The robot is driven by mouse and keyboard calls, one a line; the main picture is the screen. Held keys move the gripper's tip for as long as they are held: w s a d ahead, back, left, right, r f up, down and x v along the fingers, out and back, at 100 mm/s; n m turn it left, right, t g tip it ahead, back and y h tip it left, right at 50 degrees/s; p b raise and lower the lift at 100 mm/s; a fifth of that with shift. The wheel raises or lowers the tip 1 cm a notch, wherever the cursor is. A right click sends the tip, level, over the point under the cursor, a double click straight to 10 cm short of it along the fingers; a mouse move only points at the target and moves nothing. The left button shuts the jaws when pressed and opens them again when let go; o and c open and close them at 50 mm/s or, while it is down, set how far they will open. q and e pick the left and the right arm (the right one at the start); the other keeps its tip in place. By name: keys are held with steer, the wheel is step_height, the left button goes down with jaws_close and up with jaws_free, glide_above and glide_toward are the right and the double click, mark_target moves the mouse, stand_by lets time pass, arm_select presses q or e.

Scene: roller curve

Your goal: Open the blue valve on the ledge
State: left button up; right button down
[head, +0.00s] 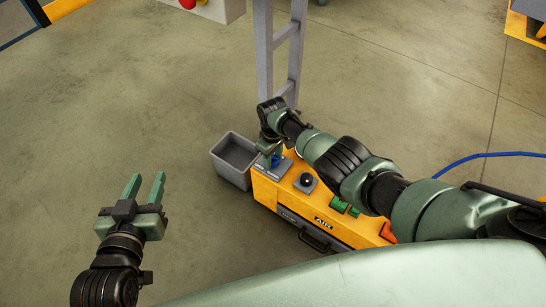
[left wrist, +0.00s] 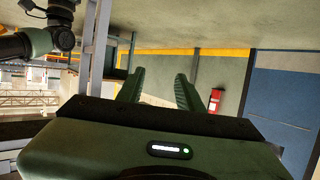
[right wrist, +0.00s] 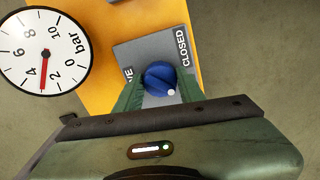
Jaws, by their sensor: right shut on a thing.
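The blue valve (right wrist: 160,76) is a round knob with a white dot on a grey plate (right wrist: 128,52). The word CLOSED is printed to its right, and a partly hidden label ending in VE is at its left. My right gripper (right wrist: 157,92) is shut on the knob, one finger on each side. In the head view the blue valve (head: 276,161) is at the left end of the yellow panel (head: 265,190), mostly hidden under the right gripper. My left gripper (head: 146,183) is open and empty over bare floor; it also shows in the left wrist view (left wrist: 160,85).
A grey bin (head: 232,178) stands left of the yellow panel. A black knob (head: 306,180), green buttons (head: 339,204) and an orange switch (head: 387,232) sit further right. A grey post (head: 264,50) rises behind. A pressure gauge (right wrist: 25,45) has its red needle between 2 and 4.

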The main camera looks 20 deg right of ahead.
mark_target(273, 158)
steer(key=c, duration=0.9)
jaws_free()
steer(key=shift+o, duration=0.2)
steer(key=shift+r, duration=0.15)
step_height(273, 158, up, 3)
steer(key=p, duration=0.2)
steer(key=shift+r+p, duration=0.15)
steer(key=shift+p, duration=0.2)
steer(key=shift+r+p, duration=0.5)
steer(key=shift+r, duration=0.25)
step_height(273, 158, up, 2)
steer(key=shift+p, duration=0.6)
arm_select(q)
steer(key=s+a+f+g+y, duration=0.1)
steer(key=s+f+g, duration=0.3)
steer(key=s, duration=0.4)
steer(key=s+a+f+g+y, duration=0.1)
steer(key=s+a+f+g, duration=0.3)
steer(key=s+f+g, duration=0.1)
steer(key=s+g, duration=0.1)
steer(key=s, duration=0.1)
steer(key=shift+s+a+f+n+y, duration=0.15)
steer(key=shift+s+a+n+y, duration=0.15)
steer(key=shift+s+a+y, duration=0.1)
arm_select(e)
steer(key=shift+r, duration=0.3)
